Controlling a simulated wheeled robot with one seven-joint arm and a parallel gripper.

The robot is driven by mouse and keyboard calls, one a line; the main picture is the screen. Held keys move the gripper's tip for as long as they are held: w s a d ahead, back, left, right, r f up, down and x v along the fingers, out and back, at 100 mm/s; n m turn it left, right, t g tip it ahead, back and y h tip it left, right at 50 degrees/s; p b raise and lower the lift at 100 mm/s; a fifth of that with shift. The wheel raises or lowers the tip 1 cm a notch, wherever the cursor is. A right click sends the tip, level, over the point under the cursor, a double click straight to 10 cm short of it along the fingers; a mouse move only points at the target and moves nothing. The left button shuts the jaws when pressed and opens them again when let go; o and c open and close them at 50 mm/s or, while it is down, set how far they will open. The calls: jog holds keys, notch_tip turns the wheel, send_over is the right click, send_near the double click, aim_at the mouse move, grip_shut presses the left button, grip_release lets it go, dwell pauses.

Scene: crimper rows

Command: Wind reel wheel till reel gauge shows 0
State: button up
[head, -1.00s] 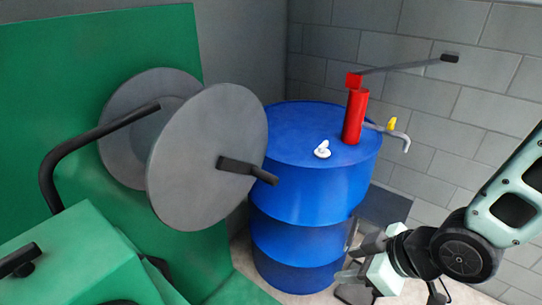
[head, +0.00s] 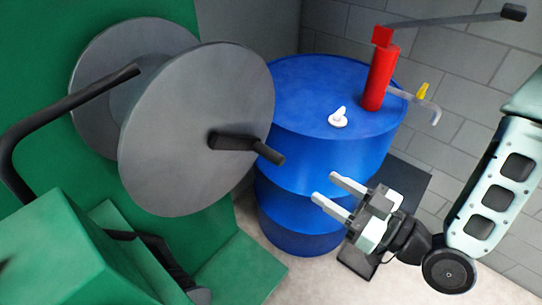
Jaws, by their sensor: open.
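The reel wheel (head: 195,145) is a grey disc with a black crank handle (head: 250,147) sticking out toward the right. A second grey disc (head: 100,75) stands behind it, against the green panel. My gripper (head: 325,187) is at the lower right, in front of the blue drum. Its two pale fingers are open and empty, pointing left toward the crank handle, with a clear gap between them and it. I cannot make out a reel gauge in this view.
A blue drum (head: 325,160) with a red hand pump (head: 380,78) and a white cap (head: 338,118) stands behind my gripper. A green machine housing (head: 60,240) with a black bent bar (head: 60,118) fills the left. A grey block wall (head: 455,60) closes the back right.

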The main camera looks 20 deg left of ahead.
aim_at(283, 161)
jog(key=b+x, duration=0.1)
jog(key=x, duration=1.3)
jog(key=shift+r+b, duration=0.1)
jog(key=shift+b, duration=0.3)
jog(key=shift+w+a, duration=0.25)
jog(key=shift+a, duration=0.4)
grip_shut()
